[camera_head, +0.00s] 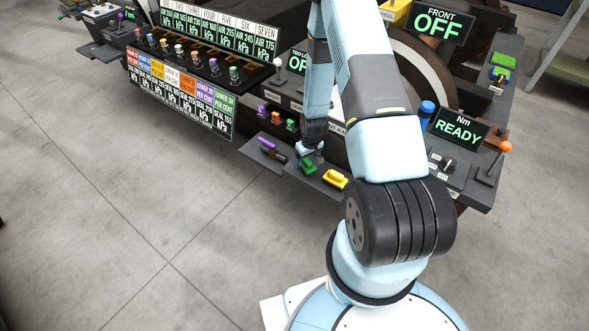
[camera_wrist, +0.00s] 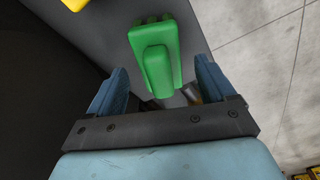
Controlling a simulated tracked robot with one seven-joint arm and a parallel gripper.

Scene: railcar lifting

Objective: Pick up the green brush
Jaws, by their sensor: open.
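The green brush (camera_wrist: 157,58), a green block with a raised handle, lies on a dark grey shelf. In the wrist view it is ahead of my gripper (camera_wrist: 160,65), with its near end between the two blue fingers. The fingers are apart and no contact with the brush shows. In the head view the green brush (camera_head: 308,167) is on the low front shelf, just below my gripper (camera_head: 310,149) in the picture. My gripper is open and empty; my arm partly hides it there.
A yellow piece (camera_head: 335,179) lies on the shelf to the right of the brush. A purple-handled tool (camera_head: 268,146) lies to the left. Small coloured knobs (camera_head: 276,118) and panels stand behind. Another green item (camera_head: 501,64) is at the upper right. The floor in front is clear.

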